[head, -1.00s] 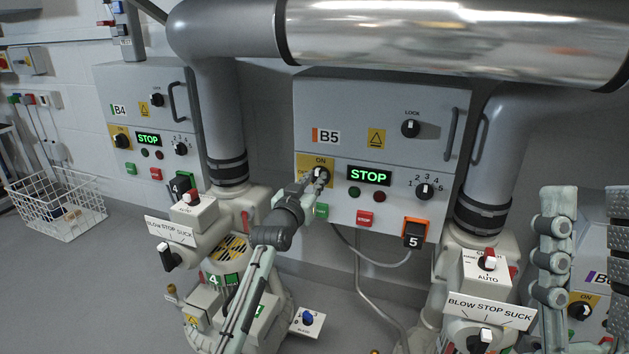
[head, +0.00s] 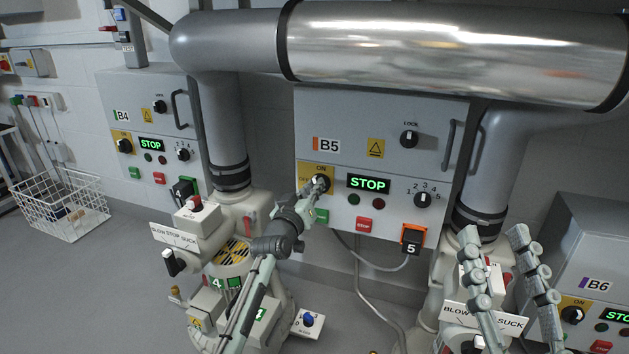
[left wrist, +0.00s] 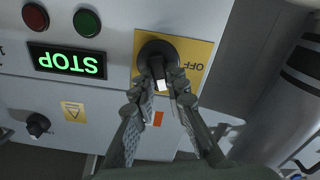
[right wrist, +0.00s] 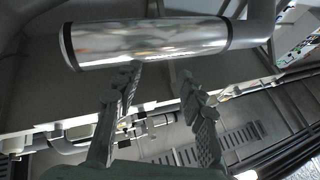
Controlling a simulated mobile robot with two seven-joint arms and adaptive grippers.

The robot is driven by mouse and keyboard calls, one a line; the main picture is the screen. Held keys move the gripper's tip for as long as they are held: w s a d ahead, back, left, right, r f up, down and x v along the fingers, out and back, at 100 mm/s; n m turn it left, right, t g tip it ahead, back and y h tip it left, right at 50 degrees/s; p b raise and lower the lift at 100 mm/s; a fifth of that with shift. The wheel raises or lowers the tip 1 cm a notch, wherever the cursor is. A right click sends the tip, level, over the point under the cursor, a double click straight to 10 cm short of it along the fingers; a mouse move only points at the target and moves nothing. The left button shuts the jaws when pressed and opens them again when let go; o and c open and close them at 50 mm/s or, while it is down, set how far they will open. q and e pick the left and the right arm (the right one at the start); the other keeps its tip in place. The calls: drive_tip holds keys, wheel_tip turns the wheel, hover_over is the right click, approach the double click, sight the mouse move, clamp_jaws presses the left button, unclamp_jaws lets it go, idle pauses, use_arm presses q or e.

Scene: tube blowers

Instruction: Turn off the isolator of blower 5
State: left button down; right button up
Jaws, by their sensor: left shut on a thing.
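The grey B5 panel (head: 340,107) has a yellow isolator plate with a black round isolator switch (left wrist: 152,55). Its handle has a white end that points down in the left wrist view, away from the upside-down OFF label and on the ON side. My left gripper (head: 318,183) is at this switch. In the left wrist view its fingers are closed on both sides of the handle, and they partly hide it. The B5 display (head: 369,183) reads STOP in green. My right gripper (right wrist: 160,75) is open and empty, raised at the lower right of the head view.
A large silver pipe (head: 450,50) crosses above the panel. Blower 4 (head: 232,250) stands left of my left arm. The BLOW STOP SUCK unit (head: 460,310) at lower right is partly behind my right fingers. Panels B4 (head: 150,95) and B6 (head: 600,250) flank B5.

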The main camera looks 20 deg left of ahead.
use_arm(q)
drive_tip(key=shift+a+f+n+p, duration=0.15)
drive_tip(key=shift+n+p, duration=0.35)
drive_tip(key=shift+n, duration=1.75)
drive_tip(key=shift+a+f+n+p, duration=0.15)
drive_tip(key=shift+n+p, duration=0.3)
drive_tip(key=shift+n, duration=1.75)
drive_tip(key=shift+f+n+p, duration=0.2)
drive_tip(key=shift+n+p, duration=0.3)
drive_tip(key=shift+n, duration=1.75)
use_arm(e)
drive_tip(key=w+d+f+g+h, duration=0.1)
drive_tip(key=d+f+g+h, duration=0.1)
drive_tip(key=f+g, duration=0.2)
drive_tip(key=w+d+f+g+h, duration=0.1)
drive_tip(key=d+f+g+h, duration=0.1)
drive_tip(key=f, duration=0.8)
drive_tip(key=shift+w+g, duration=0.2)
drive_tip(key=shift+g, duration=0.7)
use_arm(q)
drive_tip(key=c, duration=1.5)
unclamp_jaws()
drive_tip(key=shift+c, duration=0.2)
use_arm(e)
drive_tip(key=shift+f, duration=0.1)
use_arm(q)
drive_tip(key=s, duration=1.2)
drive_tip(key=shift+a, duration=0.2)
